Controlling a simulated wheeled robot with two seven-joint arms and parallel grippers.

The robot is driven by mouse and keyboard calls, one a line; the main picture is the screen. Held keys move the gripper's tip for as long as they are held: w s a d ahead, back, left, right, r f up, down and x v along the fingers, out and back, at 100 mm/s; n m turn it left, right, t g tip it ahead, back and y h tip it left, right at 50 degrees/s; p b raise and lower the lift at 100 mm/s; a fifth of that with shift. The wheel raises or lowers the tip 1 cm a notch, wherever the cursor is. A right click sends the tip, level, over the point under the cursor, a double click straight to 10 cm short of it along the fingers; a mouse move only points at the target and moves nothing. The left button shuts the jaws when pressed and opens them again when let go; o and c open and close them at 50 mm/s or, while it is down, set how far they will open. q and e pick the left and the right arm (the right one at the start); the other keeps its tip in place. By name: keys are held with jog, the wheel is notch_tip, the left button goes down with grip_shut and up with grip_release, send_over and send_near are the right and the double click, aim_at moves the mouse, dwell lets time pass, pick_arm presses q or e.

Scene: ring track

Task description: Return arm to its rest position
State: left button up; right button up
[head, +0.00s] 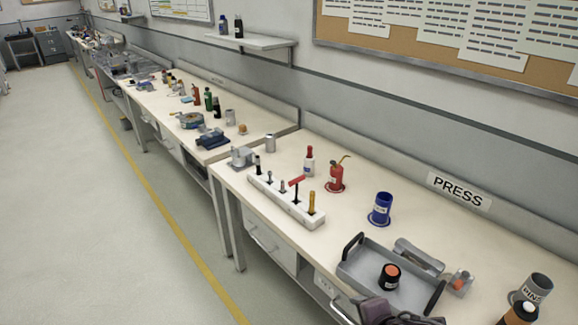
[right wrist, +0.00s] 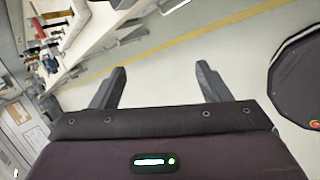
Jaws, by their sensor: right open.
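My right gripper (right wrist: 161,66) is open and empty in the right wrist view, its two dark fingers spread wide. Bare floor shows between and beyond the fingers, and nothing touches them. My left gripper is in neither view.
The tray holds an orange-topped jar (head: 390,277). Beside it on the workbench (head: 265,222) stand a blue cup (head: 381,208), a red oil can (head: 336,178) and a white tool rack (head: 285,205). The floor (head: 110,220) to the left is clear, with a yellow line.

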jog(key=s+d+f+m+g+h, duration=0.15)
jog(key=s+m, duration=0.35)
jog(key=m, duration=0.5)
jog(key=s+d+m+g, duration=0.3)
jog(key=s+m, duration=0.2)
jog(key=m, duration=0.5)
notch_tip(320, 180, down, 32)
jog(key=s+n, duration=0.1)
jog(key=s, duration=0.2)
jog(key=s+d+f+g, duration=0.1)
jog(key=s+f, duration=0.8)
jog(key=f, duration=0.2)
jog(key=shift+d+f+b, duration=0.3)
jog(key=shift+f, duration=0.05)
jog(key=shift+g, duration=0.45)
jog(key=s+f, duration=0.1)
jog(key=s, duration=0.2)
jog(key=s+d+f, duration=0.1)
jog(key=s+f, duration=0.1)
jog(key=s, duration=0.1)
jog(key=s+f, duration=0.2)
jog(key=s, duration=0.1)
jog(key=shift+s+d+f, duration=0.1)
jog(key=shift+s+d, duration=0.05)
jog(key=shift+d, duration=0.25)
